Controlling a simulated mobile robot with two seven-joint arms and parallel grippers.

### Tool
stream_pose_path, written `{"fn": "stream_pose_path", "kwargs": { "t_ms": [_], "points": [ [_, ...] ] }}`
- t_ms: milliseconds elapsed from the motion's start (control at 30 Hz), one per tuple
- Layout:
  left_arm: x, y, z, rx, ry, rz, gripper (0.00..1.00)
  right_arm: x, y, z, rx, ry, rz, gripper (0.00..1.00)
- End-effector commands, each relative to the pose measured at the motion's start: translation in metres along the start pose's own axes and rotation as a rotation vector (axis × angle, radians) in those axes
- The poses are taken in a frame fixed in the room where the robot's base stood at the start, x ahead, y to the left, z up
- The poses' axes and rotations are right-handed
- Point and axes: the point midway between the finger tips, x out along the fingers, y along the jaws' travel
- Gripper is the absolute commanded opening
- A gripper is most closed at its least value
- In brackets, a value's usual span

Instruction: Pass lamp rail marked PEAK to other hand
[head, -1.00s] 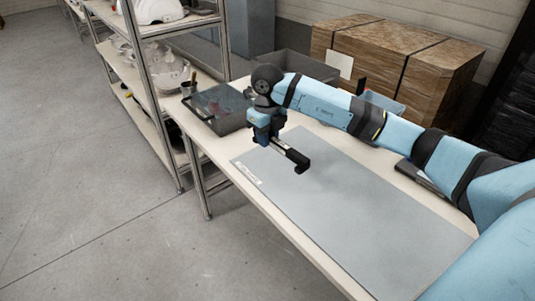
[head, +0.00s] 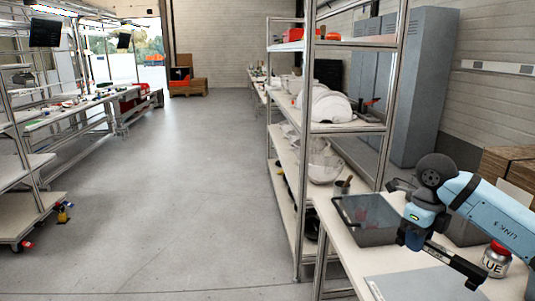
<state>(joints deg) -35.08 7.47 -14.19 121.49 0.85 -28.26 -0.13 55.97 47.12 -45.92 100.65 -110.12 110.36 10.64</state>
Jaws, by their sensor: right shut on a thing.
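My right gripper (head: 430,247) is at the lower right of the head view, above the workbench. It is shut on a dark bar, the lamp rail (head: 462,268), which sticks out towards the lower right. No PEAK marking can be read on it at this size, and the fingers are hard to tell from the dark bar. My left gripper is not in view.
The pale workbench (head: 340,236) carries a grey mat (head: 405,286), a grey bin (head: 366,222) and a red-lidded jar (head: 496,260). A metal shelf rack (head: 345,128) with white helmet shells (head: 325,104) stands beside it.

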Motion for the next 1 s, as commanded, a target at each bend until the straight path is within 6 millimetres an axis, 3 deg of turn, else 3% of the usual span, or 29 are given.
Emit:
{"fn": "stream_pose_path", "kwargs": {
  "t_ms": [700,1000],
  "points": [
    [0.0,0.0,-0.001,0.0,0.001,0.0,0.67,0.067,0.066,0.035,-1.756,0.001,-0.001,0.0],
    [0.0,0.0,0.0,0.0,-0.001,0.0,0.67,0.089,0.09,0.043,-2.371,-0.001,-0.001,0.0]
  ]
}}
